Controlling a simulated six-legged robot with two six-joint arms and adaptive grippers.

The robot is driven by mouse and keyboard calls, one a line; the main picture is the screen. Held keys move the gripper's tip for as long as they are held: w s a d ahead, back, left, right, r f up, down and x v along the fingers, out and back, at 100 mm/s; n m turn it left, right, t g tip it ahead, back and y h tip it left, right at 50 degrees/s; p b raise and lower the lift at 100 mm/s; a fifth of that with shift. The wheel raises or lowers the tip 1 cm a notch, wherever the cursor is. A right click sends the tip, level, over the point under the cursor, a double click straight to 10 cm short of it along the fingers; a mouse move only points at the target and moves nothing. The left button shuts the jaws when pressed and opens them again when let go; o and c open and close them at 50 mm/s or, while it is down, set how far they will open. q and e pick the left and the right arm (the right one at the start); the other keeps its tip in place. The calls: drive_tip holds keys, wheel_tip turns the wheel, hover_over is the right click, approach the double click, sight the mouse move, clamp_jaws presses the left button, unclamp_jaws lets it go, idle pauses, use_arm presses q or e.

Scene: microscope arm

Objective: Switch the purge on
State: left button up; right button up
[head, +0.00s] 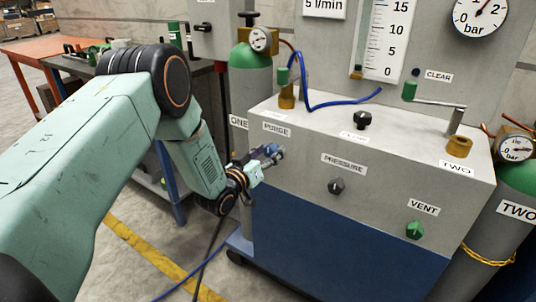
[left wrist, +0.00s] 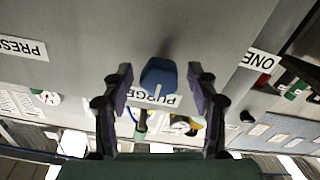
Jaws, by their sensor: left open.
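The purge knob is blue and sits on the front panel of the grey console, just below the PURGE label (head: 277,129). In the left wrist view the blue purge knob (left wrist: 158,76) lies between the fingertips, with a white mark on it and space on both sides. My left gripper (head: 268,155) is open and points at the knob; it also shows in the left wrist view (left wrist: 159,78). In the head view the gripper largely hides the knob. My right gripper is not in view.
On the console (head: 300,173) are a dark pressure knob (head: 336,187), a green vent knob (head: 415,230) and a black knob (head: 362,120) on top. Gas cylinders (head: 251,85) stand at both sides. A blue hose (head: 330,104) arches above the top.

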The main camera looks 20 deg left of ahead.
use_arm(q)
drive_tip(key=shift+c, duration=0.3)
drive_tip(key=c, duration=1.1)
drive_tip(key=m+p, duration=0.2)
drive_tip(key=m, duration=0.3)
drive_tip(key=m+p, duration=0.1)
drive_tip(key=m, duration=0.3)
drive_tip(key=shift+m+p, duration=0.3)
drive_tip(key=shift+p, duration=0.05)
drive_tip(key=m+p, duration=0.1)
drive_tip(key=m, duration=0.3)
drive_tip(key=shift+m+p, duration=0.85)
drive_tip(key=shift+m, duration=1.25)
